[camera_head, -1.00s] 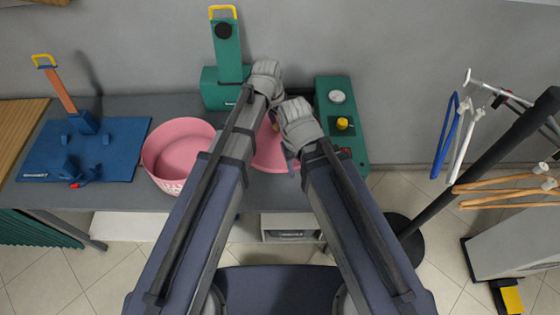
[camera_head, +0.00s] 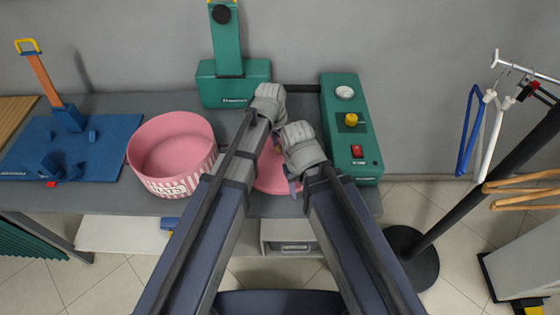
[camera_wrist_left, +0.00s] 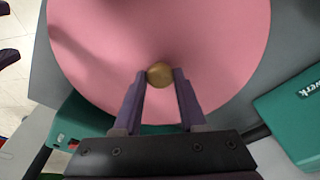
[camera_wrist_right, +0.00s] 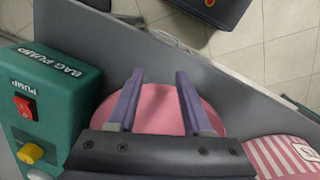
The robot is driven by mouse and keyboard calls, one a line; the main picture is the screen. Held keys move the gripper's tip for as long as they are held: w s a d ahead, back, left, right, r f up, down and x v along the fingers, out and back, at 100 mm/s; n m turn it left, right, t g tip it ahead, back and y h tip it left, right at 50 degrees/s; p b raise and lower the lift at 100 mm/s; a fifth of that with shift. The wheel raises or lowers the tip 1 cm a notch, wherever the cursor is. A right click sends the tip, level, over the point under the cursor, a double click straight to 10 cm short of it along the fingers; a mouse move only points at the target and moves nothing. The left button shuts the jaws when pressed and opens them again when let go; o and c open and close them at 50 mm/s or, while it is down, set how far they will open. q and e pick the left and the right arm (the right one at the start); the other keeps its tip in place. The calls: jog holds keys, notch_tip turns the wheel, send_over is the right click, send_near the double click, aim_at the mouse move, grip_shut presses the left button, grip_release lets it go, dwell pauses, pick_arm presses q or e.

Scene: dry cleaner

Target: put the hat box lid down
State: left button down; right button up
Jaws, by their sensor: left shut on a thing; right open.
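The hat box lid is a flat pink disc (camera_head: 268,180) with a brass knob (camera_wrist_left: 160,73). My left gripper (camera_wrist_left: 160,78) is shut on the knob at the lid's middle. In the head view my arms hide much of the lid. It is level over the grey table between the hat box and the green pump unit; I cannot tell whether it touches the table. The open pink hat box (camera_head: 163,178), with a striped side and a label, stands to the left. My right gripper (camera_wrist_right: 160,78) is open and empty, close above the lid's right side.
A green pump unit (camera_head: 365,148) stands right of the lid and a green press (camera_head: 233,82) behind it. A blue board with a blue stand (camera_head: 100,165) lies at the left. A hanger rail (camera_head: 440,245) is beyond the table's right end. Some table is bare in front.

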aim_at(280, 153)
pick_arm(q)
jog(key=shift+f, duration=0.35)
pick_arm(e)
jog(key=shift+f, duration=0.35)
pick_arm(q)
notch_tip(280, 153, down, 4)
jog(key=b, duration=0.3)
jog(key=shift+r+b, duration=0.2)
jog(key=shift+b, duration=0.15)
pick_arm(e)
notch_tip(280, 153, down, 4)
jog(key=shift+r, duration=0.2)
pick_arm(q)
jog(key=shift+f, duration=0.15)
pick_arm(e)
jog(key=shift+f, duration=0.15)
pick_arm(q)
jog(key=shift+c, duration=2.3)
grip_release()
